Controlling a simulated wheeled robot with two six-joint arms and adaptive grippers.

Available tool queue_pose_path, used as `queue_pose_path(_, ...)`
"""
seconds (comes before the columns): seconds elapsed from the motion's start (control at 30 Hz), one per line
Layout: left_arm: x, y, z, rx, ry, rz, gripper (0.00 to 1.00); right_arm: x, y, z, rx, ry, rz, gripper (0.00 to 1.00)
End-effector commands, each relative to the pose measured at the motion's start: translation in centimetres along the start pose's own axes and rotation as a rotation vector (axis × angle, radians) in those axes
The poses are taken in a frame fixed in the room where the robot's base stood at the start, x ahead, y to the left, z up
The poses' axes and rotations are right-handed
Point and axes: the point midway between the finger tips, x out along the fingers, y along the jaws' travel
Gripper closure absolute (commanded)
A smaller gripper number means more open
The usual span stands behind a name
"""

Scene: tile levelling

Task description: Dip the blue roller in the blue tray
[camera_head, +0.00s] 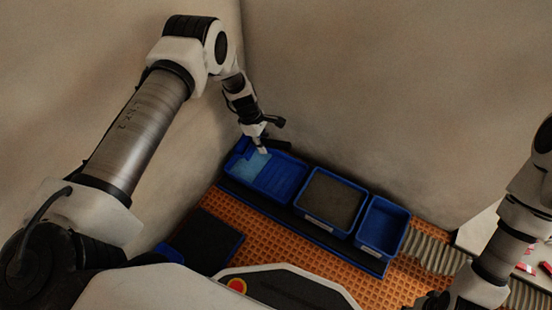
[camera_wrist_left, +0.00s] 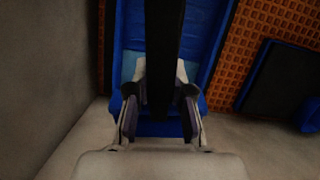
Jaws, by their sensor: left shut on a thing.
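The blue tray (camera_head: 283,178) stands at the left end of a row by the wall corner, with a pale blue patch at its left end. It also shows in the wrist view (camera_wrist_left: 132,22). My left gripper (camera_head: 264,149) is over that left part, pointing down. In the wrist view my left gripper (camera_wrist_left: 160,112) is shut on a long black bar (camera_wrist_left: 165,45), apparently the roller's handle. The blue roller's head cannot be told apart from the blue tray, so contact is unclear. My right gripper is only partly in view at the bottom right edge.
A tray with a dark grey surface (camera_head: 331,200) and a smaller blue bin (camera_head: 381,228) stand right of the blue tray. A dark flat blue-edged item (camera_head: 205,242) lies on the orange grid floor (camera_head: 285,228). Walls rise close behind and left.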

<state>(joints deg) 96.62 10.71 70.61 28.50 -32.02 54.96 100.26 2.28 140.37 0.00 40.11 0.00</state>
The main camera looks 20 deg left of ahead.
Motion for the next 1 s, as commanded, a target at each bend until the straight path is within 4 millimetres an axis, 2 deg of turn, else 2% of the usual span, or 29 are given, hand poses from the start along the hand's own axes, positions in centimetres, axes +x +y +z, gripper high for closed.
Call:
queue_pose_path(0.27, 1.5, 0.1, -0.5, 0.0, -0.024, 0.001, 1.0, 1.4, 0.0, 0.0, 0.001, 0.001, 0.0, 0.6)
queue_pose_path(0.8, 8.9, 0.1, -2.6, 0.002, -0.024, 0.001, 1.0, 7.5, 0.2, -0.3, 0.012, 0.009, 0.001, 0.6)
queue_pose_path(1.0, 10.5, 0.1, -3.0, 0.002, -0.024, 0.001, 1.0, 8.9, 0.2, -0.6, 0.011, 0.017, 0.002, 0.6)
